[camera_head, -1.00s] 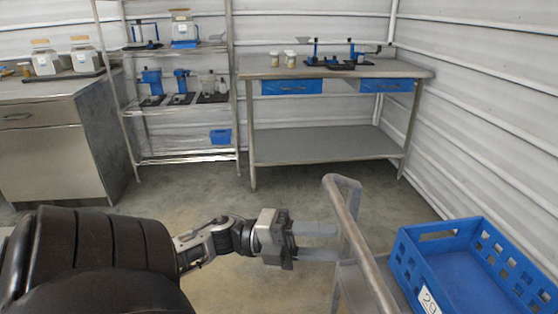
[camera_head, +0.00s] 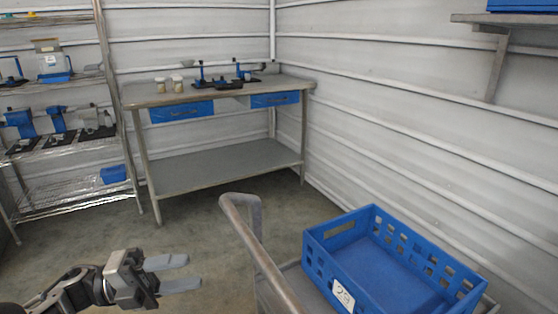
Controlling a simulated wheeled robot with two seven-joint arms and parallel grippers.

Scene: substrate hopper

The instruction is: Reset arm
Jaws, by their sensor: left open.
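My left gripper (camera_head: 172,275) is at the lower left of the head view. Its two grey fingers point right and are apart, with nothing between them. It hangs in free air to the left of a cart handle (camera_head: 262,252), apart from it. The rest of my left arm runs off the lower left corner. My right gripper does not show.
An empty blue crate (camera_head: 345,228) with a number label sits on the cart at lower right. A workbench (camera_head: 222,98) with blue drawers stands against the back wall. A wire shelf (camera_head: 80,194) stands at left. The floor (camera_head: 200,228) between is clear.

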